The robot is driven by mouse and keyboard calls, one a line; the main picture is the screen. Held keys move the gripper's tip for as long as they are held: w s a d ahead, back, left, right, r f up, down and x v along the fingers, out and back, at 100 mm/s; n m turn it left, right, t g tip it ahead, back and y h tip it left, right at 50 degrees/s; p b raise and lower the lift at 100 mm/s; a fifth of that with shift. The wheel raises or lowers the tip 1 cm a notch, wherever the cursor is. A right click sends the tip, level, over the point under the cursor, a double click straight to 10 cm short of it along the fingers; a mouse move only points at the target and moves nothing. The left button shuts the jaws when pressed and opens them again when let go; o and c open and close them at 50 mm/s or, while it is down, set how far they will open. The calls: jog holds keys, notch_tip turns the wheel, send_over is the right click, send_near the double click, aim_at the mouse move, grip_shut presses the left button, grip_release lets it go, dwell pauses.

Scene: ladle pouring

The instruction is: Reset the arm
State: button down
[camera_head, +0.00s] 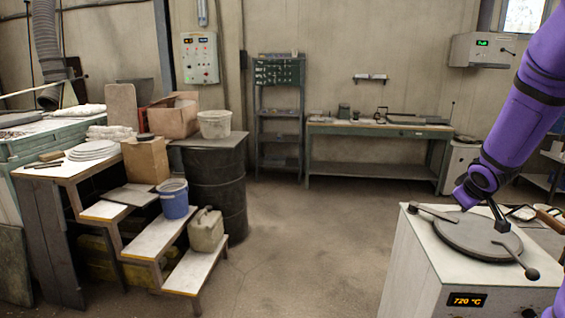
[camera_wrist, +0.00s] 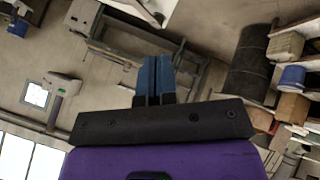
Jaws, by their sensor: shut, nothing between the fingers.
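In the wrist view, my gripper (camera_wrist: 155,62) shows as two blue fingers side by side, pressed together with nothing between them. Behind them are a black mount and a purple wrist body. The fingers are in open air and touch nothing that I can see. In the head view, my purple arm (camera_head: 522,105) comes down from the upper right and passes in front of the furnace side. I cannot make out the fingertips in that view.
The white furnace (camera_head: 410,262), reading 720 °C, stands at the lower right, with a round grey lid (camera_head: 470,238) on top. A black drum (camera_head: 221,185) and stepped shelves with a blue bucket (camera_head: 173,200) stand left. A green-edged workbench (camera_head: 380,130) is at the back. The middle floor is clear.

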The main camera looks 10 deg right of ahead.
jog(key=s+a+r+m, duration=0.1)
jog(key=s+a+r, duration=0.3)
jog(key=a+r, duration=0.25)
jog(key=s+a+r+g+y, duration=0.1)
jog(key=s+a+r, duration=0.3)
jog(key=s+a, duration=0.6)
jog(key=s+a+r+m+y, duration=0.1)
jog(key=s+a+r+y, duration=0.2)
jog(key=s+a, duration=0.8)
jog(key=shift+s+r+g, duration=0.4)
jog(key=shift+s+r, duration=0.3)
jog(key=shift+r, duration=0.25)
jog(key=shift+d, duration=0.1)
